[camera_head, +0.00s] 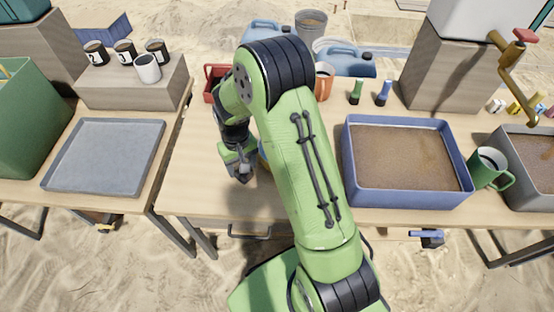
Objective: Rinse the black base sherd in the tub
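A blue rectangular tub (360,187) stands right of my arm on the middle table, filled with something flat and brown; I cannot tell whether it is muddy water or soil. My gripper (241,174) points down over the table left of my green arm, well apart from this tub. Its fingers are small and dark here, and I cannot tell whether they are open or hold anything. I cannot make out the black base sherd; my arm hides part of the table. A small part of a blue and yellowish thing (263,158) shows between gripper and arm.
A grey tray (60,187) lies empty on the left table, before several cups. A green mug (490,168) and a grey container (507,190) stand right of the blue tub. Blue jugs and an orange mug (324,80) stand behind my arm. The table left of my gripper is clear.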

